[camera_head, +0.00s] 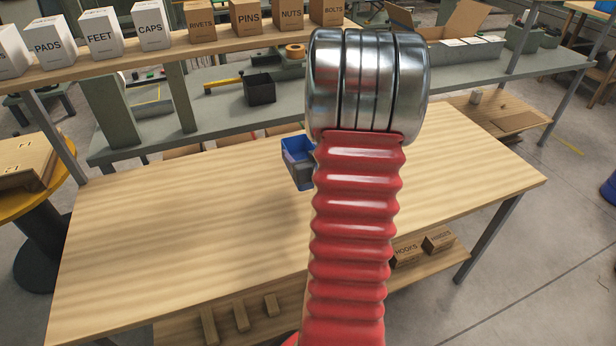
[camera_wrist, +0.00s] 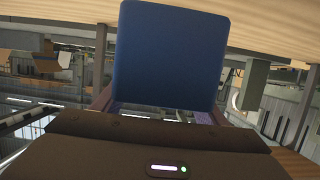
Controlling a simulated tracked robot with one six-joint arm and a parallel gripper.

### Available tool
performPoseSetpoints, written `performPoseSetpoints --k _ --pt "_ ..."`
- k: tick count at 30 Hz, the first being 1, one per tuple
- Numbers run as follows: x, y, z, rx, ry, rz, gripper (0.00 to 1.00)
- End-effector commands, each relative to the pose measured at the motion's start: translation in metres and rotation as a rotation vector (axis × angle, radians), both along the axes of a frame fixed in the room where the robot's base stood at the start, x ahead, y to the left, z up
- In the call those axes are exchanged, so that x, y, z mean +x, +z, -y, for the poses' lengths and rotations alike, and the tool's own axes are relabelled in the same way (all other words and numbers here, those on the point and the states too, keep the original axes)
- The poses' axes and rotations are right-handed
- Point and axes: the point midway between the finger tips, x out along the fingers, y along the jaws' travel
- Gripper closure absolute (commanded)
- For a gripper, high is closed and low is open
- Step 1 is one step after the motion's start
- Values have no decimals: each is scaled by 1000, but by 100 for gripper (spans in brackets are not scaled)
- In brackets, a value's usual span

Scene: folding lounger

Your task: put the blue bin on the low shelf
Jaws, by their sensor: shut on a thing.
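The blue bin (camera_head: 294,149) shows in the head view above the workbench, at its back edge in the picture, partly hidden by my arm. In the wrist view the blue bin (camera_wrist: 172,55) fills the top middle, with one flat face toward the camera. My gripper (camera_wrist: 165,108) is shut on it, with dark fingers at its two sides. In the head view the gripper is mostly hidden behind my arm. The low shelf (camera_head: 178,328) is under the workbench top, at the bottom of the head view; the bin is well above it.
The workbench top (camera_head: 160,220) is largely bare. On the low shelf stand a HOOKS box (camera_head: 406,252), another small carton (camera_head: 438,241) and several wooden blocks (camera_head: 240,315). Labelled boxes line an upper shelf (camera_head: 130,65). The bench legs flank the low shelf.

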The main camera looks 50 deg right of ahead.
Motion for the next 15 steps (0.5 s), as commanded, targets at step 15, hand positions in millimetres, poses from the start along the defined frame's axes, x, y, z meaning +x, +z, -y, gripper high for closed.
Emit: performPoseSetpoints --k 15 --pt "0 -44 0 0 1 0 61"
